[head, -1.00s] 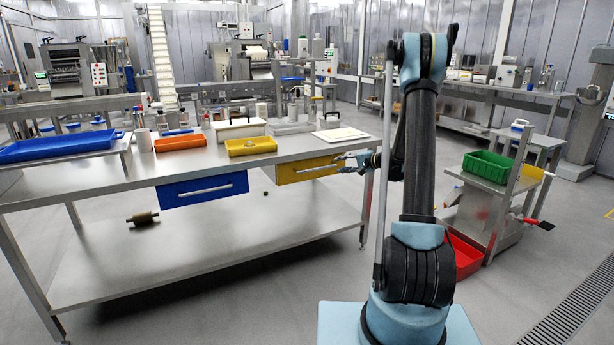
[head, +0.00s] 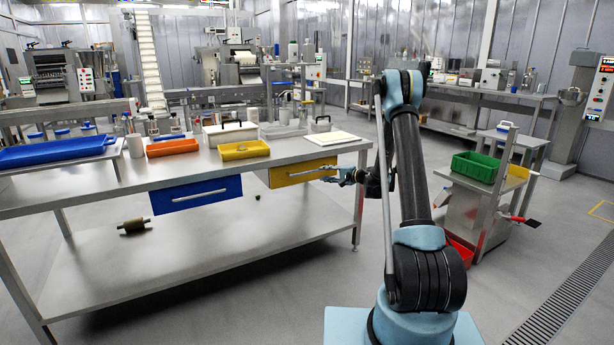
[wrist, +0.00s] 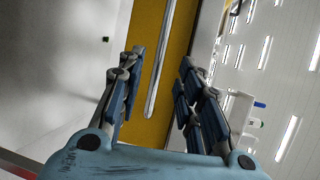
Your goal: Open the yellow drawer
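The yellow drawer (head: 300,172) sits under the right end of the steel worktable, with a long metal bar handle across its front. My gripper (head: 330,176) is at the right part of the drawer front, near the handle. In the wrist view the yellow drawer front (wrist: 179,45) runs up the middle, and the handle (wrist: 160,65) passes between the two fingers of my gripper (wrist: 161,72). The fingers are spread apart, with gaps to the handle on both sides. The drawer looks closed, its front about level with the table edge.
The blue drawer (head: 200,194) is left of the yellow one under the same steel worktable (head: 150,172). A yellow tray (head: 243,150), an orange tray (head: 172,147) and a white board (head: 332,138) lie on top. A cart with a green bin (head: 476,166) stands to the right.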

